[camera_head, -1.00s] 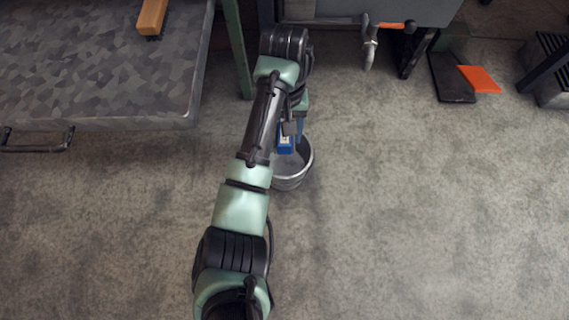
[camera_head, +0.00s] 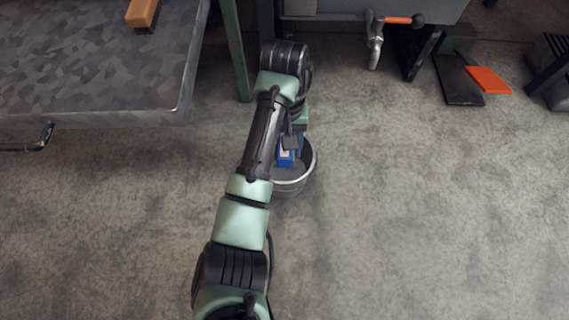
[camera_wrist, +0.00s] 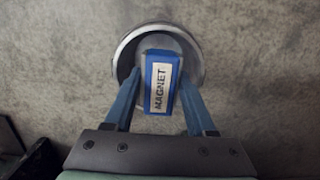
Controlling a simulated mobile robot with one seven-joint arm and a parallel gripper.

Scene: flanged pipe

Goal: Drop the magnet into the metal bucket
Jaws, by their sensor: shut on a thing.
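The blue magnet (camera_wrist: 161,84) has a white label reading MAGNET. My gripper (camera_wrist: 161,88) is shut on it, with one blue finger on each side. In the wrist view the magnet lies in front of the round opening of the metal bucket (camera_wrist: 200,62). In the head view the bucket (camera_head: 294,185) stands on the floor, its left part hidden by my arm. The magnet (camera_head: 286,158) shows beside my arm over the bucket's opening. How far it is above or inside the rim I cannot tell.
A grey patterned table (camera_head: 90,60) with an orange-brown brush (camera_head: 142,12) stands at the left. A grey bench with a clamp (camera_head: 375,45) is at the back. An orange piece (camera_head: 488,80) lies at the back right.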

